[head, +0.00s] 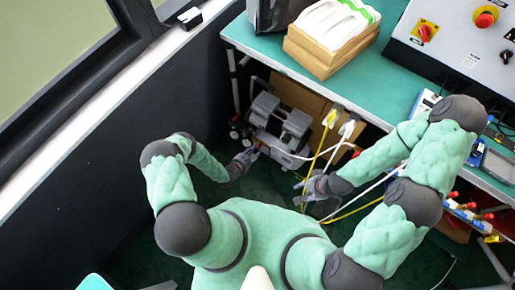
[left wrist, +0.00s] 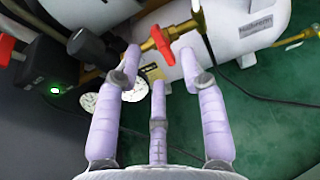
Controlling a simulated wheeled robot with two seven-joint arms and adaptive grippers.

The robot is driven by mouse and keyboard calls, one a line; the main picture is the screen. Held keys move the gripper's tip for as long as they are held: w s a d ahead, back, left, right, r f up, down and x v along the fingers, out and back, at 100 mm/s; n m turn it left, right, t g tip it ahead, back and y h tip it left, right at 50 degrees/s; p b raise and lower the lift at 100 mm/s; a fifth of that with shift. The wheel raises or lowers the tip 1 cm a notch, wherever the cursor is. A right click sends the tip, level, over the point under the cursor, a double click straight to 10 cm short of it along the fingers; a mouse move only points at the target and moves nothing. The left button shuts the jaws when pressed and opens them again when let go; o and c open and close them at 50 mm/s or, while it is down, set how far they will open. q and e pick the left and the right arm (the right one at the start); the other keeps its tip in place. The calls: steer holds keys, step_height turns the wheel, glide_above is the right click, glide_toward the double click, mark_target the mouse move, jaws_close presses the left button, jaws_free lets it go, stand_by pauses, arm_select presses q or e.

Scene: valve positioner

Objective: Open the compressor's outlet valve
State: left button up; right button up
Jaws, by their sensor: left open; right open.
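The grey compressor (head: 278,122) stands on the floor under the bench in the head view. In the left wrist view, its white tank (left wrist: 240,28) carries a brass valve with a red lever handle (left wrist: 162,45). My left gripper (head: 251,155) is at the compressor's lower left side. In the left wrist view, my left gripper (left wrist: 159,62) is open, with the red handle showing between its fingertips; contact cannot be told. Another red handle (left wrist: 6,47) shows at the left edge. My right gripper (head: 308,186) is open and empty, right of and below the compressor.
Gauges (left wrist: 107,103) and a green light (left wrist: 55,91) sit beside the valve. Yellow and white hoses hang from the bench (head: 270,58) near my right gripper. A dark wall (head: 100,150) stands to the left. Green floor (left wrist: 250,110) is open beside the tank, crossed by a black cable.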

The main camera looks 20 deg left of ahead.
mark_target(260, 145)
arm_select(q)
steer(key=shift+b+x, duration=0.6)
steer(key=shift+x, duration=1.45)
jaws_close()
